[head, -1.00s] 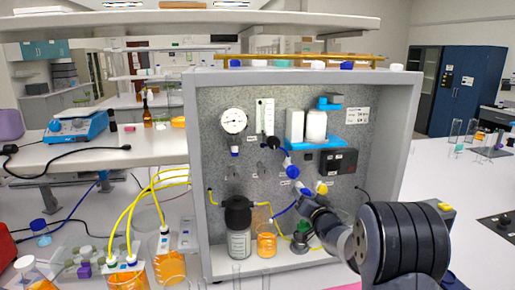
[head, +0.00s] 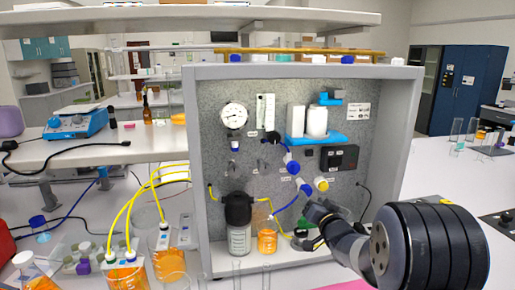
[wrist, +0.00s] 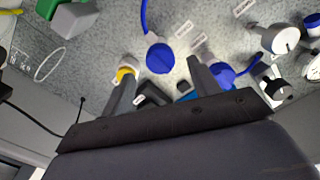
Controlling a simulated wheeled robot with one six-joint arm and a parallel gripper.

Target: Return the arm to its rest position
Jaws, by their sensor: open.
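My gripper (head: 312,214) is in front of the lower right part of the grey panel (head: 215,150), at the end of my dark arm. In the wrist view its two fingers (wrist: 160,85) stand well apart, with nothing held between them. A blue knob (wrist: 160,58) shows beyond the gap. A yellow-rimmed knob (wrist: 125,73) appears behind the left finger and another blue knob (wrist: 222,74) beside the right one. In the head view the blue valves (head: 293,168) and the yellow knob (head: 321,184) are above the gripper. The fingertips look apart from them; exact clearance is unclear.
A black-topped bottle (head: 239,240) and an orange-filled beaker (head: 267,238) stand left of my gripper. A dark object with green (head: 303,240) sits just below it. Yellow tubes (head: 130,210) run to orange-filled vessels at left.

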